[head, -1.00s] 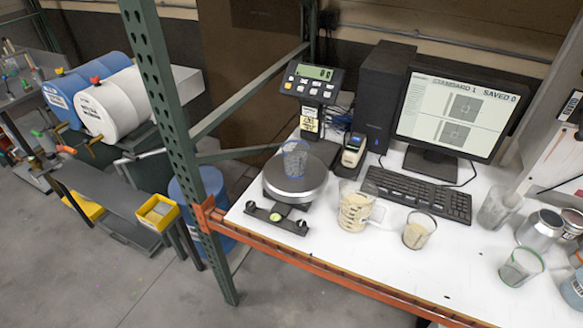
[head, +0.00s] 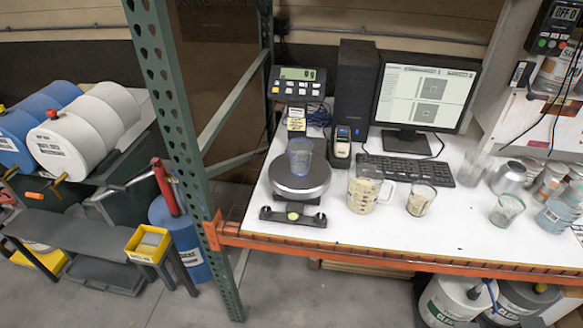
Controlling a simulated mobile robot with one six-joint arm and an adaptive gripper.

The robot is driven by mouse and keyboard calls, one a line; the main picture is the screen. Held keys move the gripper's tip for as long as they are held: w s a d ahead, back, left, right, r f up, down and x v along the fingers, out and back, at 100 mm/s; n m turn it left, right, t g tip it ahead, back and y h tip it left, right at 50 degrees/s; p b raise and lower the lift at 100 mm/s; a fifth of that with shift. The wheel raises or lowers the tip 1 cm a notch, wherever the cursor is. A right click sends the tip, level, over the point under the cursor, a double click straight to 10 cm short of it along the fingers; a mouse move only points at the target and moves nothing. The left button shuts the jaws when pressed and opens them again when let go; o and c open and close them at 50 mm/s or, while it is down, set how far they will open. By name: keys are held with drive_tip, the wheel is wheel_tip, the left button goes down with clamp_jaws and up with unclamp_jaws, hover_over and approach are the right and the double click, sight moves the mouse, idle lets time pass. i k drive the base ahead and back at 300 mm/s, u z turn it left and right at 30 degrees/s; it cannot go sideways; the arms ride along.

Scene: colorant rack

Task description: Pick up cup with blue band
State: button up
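The clear cup with the blue band (head: 300,157) stands upright on the round grey pan of the scale (head: 299,186), at the left end of the white table. The scale's display (head: 297,83) stands behind it on a post. My gripper is not in view.
A beige-filled measuring jug (head: 364,194) and a beige-filled cup (head: 420,199) stand right of the scale. A green-rimmed cup (head: 506,209) is further right. Behind are a keyboard (head: 407,171), monitor (head: 425,96) and handheld device (head: 342,145). A green upright post (head: 182,140) stands left of the table.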

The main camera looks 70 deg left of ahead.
sight(300, 149)
drive_tip(key=k, duration=1.9)
drive_tip(key=u, duration=2.2)
drive_tip(key=i, duration=0.65)
drive_tip(key=z, duration=0.25)
